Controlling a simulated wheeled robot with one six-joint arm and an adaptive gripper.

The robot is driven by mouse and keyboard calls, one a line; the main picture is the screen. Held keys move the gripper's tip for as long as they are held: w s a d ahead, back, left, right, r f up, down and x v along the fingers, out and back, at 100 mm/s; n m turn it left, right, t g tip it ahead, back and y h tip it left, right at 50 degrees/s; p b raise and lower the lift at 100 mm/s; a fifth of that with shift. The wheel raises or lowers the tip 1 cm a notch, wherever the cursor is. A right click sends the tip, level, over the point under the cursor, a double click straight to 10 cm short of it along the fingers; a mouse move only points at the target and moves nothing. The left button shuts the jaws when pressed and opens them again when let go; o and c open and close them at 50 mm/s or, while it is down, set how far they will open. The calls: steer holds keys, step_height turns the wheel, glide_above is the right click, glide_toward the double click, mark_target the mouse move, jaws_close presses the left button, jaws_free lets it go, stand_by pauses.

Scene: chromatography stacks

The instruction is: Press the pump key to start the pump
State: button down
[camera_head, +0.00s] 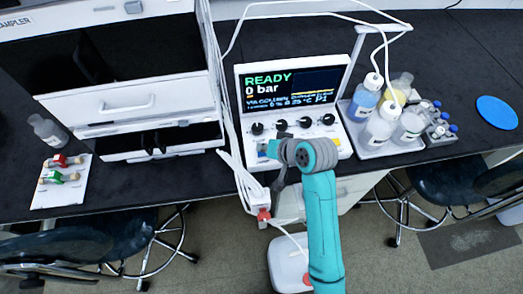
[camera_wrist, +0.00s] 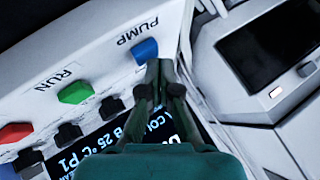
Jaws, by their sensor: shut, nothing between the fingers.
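The blue pump key (camera_wrist: 146,50) sits on the white pump panel under the printed word PUMP in the wrist view. My gripper (camera_wrist: 160,66) is shut and empty, its fingertips just beside the blue key's lower right edge in the picture; I cannot tell whether they touch it. In the head view the pump module (camera_head: 340,146) stands at the bench front, and its screen (camera_head: 290,89) reads READY and 0 bar. My arm and wrist cover much of the key row there.
A green RUN key (camera_wrist: 75,92) and a red key (camera_wrist: 15,132) share the panel. Black knobs (camera_head: 281,125) line the module under the screen. White cables (camera_head: 240,175) hang left of it. A bottle tray (camera_head: 372,150) stands right.

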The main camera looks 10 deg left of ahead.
mark_target(264, 153)
steer(key=shift+f, duration=0.45)
stand_by(0.6)
steer(key=shift+r, duration=0.95)
steer(key=shift+r, duration=2.5)
